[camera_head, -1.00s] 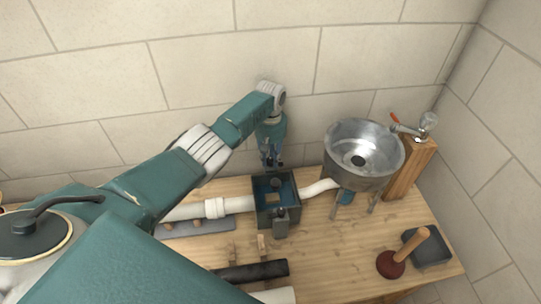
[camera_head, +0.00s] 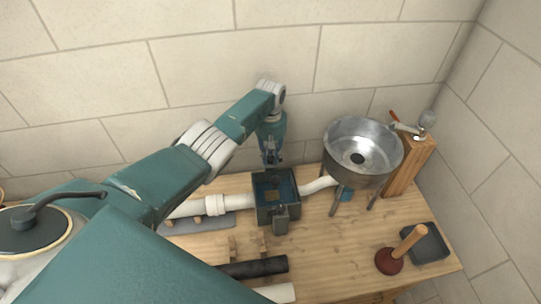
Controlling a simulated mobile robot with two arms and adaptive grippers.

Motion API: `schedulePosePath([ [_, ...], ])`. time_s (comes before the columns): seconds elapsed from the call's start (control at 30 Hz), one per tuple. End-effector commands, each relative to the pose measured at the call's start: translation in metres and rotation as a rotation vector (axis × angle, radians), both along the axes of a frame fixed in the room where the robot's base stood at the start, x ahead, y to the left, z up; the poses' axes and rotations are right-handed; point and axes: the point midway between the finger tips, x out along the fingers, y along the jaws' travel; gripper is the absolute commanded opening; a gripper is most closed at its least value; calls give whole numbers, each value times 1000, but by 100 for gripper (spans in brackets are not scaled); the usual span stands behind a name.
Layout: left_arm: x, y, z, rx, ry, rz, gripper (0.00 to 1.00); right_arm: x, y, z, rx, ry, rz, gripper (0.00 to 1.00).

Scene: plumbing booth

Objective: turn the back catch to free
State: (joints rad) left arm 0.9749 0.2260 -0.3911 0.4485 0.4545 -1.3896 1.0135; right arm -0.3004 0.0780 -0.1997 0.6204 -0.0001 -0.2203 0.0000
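A dark blue-grey box (camera_head: 263,214) sits on the workbench, in the line of white pipe. A dark upright catch (camera_head: 281,212) stands at its front side. The back catch cannot be made out; the back side of the box lies just under my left gripper. My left gripper (camera_head: 271,160) points down at the back edge of the box, with its fingertips small and dark there. I cannot tell whether it is open or shut, or whether it touches anything. My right gripper is not in view.
A metal basin (camera_head: 362,150) on legs stands right of the box, beside a wooden post (camera_head: 408,165) with a tap. A plunger (camera_head: 391,261) and a dark tray (camera_head: 425,243) are at the right. A black pipe (camera_head: 253,268) lies in front. The tiled wall is close behind.

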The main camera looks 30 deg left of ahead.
Motion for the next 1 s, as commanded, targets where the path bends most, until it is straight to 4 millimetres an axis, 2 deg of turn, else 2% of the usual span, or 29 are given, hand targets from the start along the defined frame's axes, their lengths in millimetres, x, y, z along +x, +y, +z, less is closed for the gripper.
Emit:
schedulePosePath([
  [0.03, 3, 1, 3, 2, -9, 1, 31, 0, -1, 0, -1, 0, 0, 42],
  [0.1, 3, 1, 3, 1, -8, 0, 42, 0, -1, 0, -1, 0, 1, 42],
  [0.4, 1, 0, 2, 0, -4, -1, 42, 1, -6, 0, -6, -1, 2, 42],
  [0.57, 2, 0, 11, -1, -5, -2, 42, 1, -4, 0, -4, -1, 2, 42],
  [0.67, 2, 1, 23, 1, -7, -3, 42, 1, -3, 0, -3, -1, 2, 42],
  [1.0, 2, 1, 95, 1, -9, 0, 42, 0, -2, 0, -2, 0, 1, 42],
])
